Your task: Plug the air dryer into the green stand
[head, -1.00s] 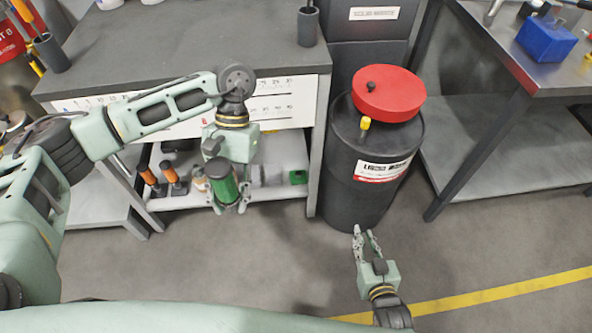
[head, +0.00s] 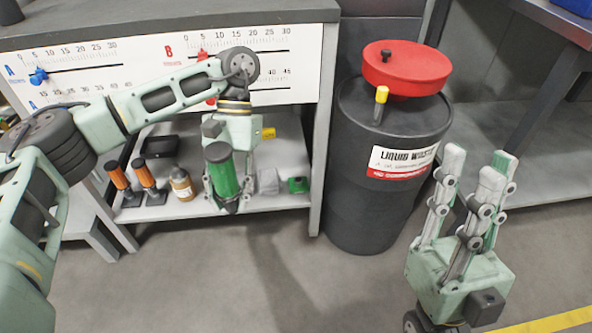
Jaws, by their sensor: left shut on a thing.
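My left gripper (head: 226,200) points down in front of the lower shelf, shut on a green cylinder with a dark top (head: 221,172), which looks like the air dryer. It is held upright, its lower end between the fingers. A small green block with a dark opening (head: 298,184), possibly the green stand, sits on the shelf to the right, apart from the held cylinder. My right gripper (head: 476,163) is open and empty, fingers pointing up, in front of the drum at the right.
The lower shelf (head: 255,203) also holds two orange-handled tools (head: 118,175), an amber bottle (head: 181,184) and a grey lump (head: 267,181). A panel with sliders (head: 140,75) hangs above. A black liquid waste drum (head: 362,210) with a red lid (head: 407,66) stands right. Floor in front is clear.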

